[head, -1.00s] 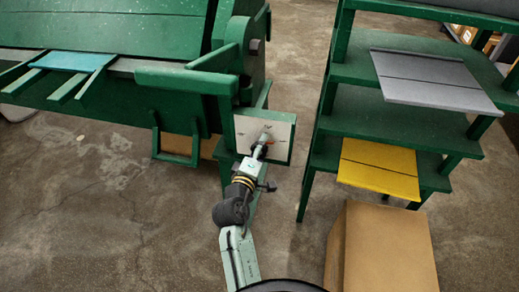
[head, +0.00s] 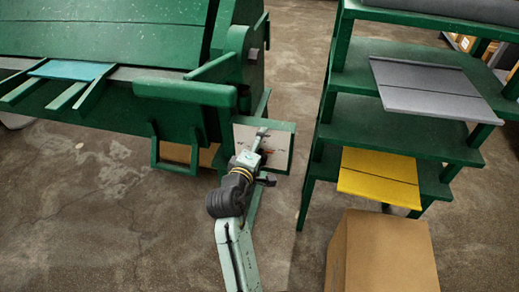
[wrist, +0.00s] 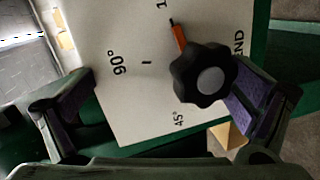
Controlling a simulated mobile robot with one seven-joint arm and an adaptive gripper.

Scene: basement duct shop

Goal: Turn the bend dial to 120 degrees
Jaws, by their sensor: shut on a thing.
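The bend dial is a dark lobed knob (wrist: 205,75) with a grey centre and an orange pointer (wrist: 178,38). It sits on a pale dial plate (wrist: 130,100), which also shows in the head view (head: 277,142). The pointer aims past the 90° mark at a tick beside a number starting with 1, the rest cut off. The 45° mark is below the knob. In the head view my gripper (head: 262,143) hides most of the knob.
The green bending machine (head: 100,40) fills the upper left, with a teal sheet (head: 72,70) on its supports. A green shelf rack (head: 375,125) with grey (head: 430,90) and yellow sheets (head: 380,180) stands right. A cardboard box (head: 382,250) stands in front. Floor at lower left is clear.

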